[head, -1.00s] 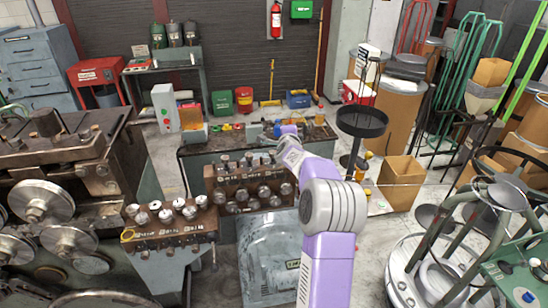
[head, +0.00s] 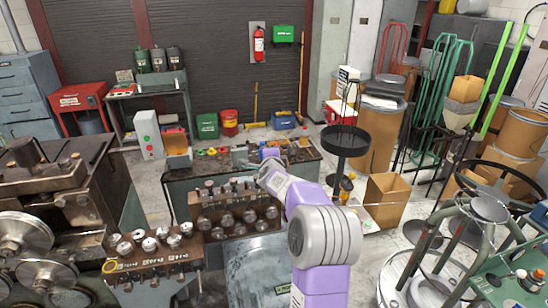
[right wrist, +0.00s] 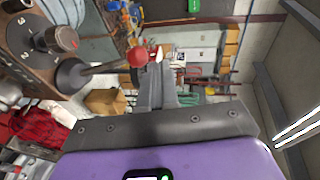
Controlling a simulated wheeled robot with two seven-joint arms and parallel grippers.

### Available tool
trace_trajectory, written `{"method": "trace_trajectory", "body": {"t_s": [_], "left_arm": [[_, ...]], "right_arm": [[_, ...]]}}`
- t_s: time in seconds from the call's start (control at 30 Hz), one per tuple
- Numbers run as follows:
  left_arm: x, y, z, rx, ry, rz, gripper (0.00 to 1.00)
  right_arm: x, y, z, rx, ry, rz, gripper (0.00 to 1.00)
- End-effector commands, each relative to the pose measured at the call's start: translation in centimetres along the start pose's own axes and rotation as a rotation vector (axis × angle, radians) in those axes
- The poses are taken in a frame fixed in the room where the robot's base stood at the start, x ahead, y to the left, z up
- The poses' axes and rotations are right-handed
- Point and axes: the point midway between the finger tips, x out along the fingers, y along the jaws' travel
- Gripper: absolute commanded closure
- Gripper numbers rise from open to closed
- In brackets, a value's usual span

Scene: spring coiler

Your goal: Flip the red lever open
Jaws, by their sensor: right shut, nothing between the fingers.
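The red lever shows in the right wrist view as a grey rod ending in a red ball knob (right wrist: 137,57). The rod comes from a dark round hub on the machine at the left. My right gripper (right wrist: 154,72) is shut and empty, its fingertips close beside the knob. I cannot tell whether they touch it. In the head view my purple right arm reaches forward to the drilled blocks of the coiler (head: 236,210). The fingers and the red knob cannot be made out there. My left gripper is not in view.
A black round tray on a stand (head: 345,140) rises just right of my right arm. Heavy machinery with round wheels (head: 25,232) fills the left. A workbench (head: 180,190) with small items lies behind the coiler.

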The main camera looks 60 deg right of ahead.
Motion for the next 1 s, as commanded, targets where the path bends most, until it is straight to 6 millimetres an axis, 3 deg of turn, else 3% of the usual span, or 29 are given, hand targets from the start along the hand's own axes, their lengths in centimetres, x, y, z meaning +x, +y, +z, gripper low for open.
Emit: {"method": "trace_trajectory", "body": {"t_s": [0.2, 0.43, 0.6, 1.0], "left_arm": [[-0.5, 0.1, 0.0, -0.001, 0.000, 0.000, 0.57], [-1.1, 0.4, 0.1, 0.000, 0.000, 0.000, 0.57], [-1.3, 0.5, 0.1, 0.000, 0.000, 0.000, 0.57], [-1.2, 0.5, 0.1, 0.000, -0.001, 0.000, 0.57]], "right_arm": [[-4.8, -2.0, 0.1, 0.003, -0.002, -0.002, 1.00], [-8.2, -3.2, 0.0, 0.003, 0.000, 0.000, 1.00], [-9.2, -3.5, 0.1, 0.001, 0.000, 0.001, 1.00], [-9.3, -3.5, 0.1, 0.000, 0.001, 0.002, 1.00]]}}
